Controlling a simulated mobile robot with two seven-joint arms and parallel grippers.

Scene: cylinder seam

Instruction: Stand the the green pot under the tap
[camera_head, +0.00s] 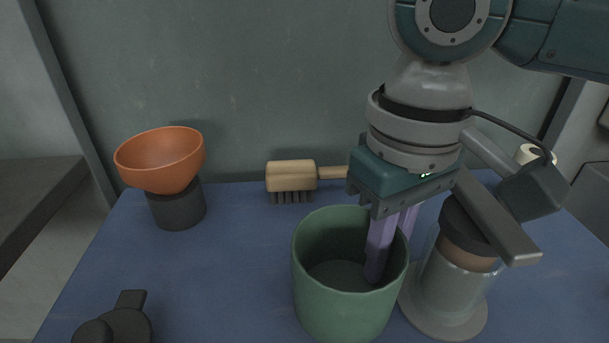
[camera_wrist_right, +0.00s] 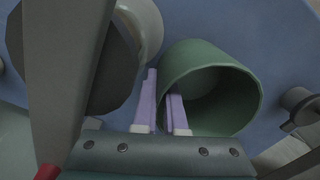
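The green pot (camera_head: 342,301) stands upright on the blue table, near the front middle. In the right wrist view the pot (camera_wrist_right: 212,62) shows its open mouth. My right gripper (camera_head: 392,245) reaches down at the pot's right rim, one lilac finger inside the pot and the other outside. In the right wrist view the fingers (camera_wrist_right: 163,102) straddle the wall with a gap between them; firm contact is not clear. I cannot clearly make out a tap. My left gripper is out of view.
A glass jar with a dark top (camera_head: 459,277) stands close right of the pot. An orange bowl (camera_head: 163,158) rests on a dark stand (camera_head: 177,207) at back left. A brush (camera_head: 291,176) is behind. A dark object (camera_head: 122,322) is front left. The blue table (camera_head: 215,270) is clear left of the pot.

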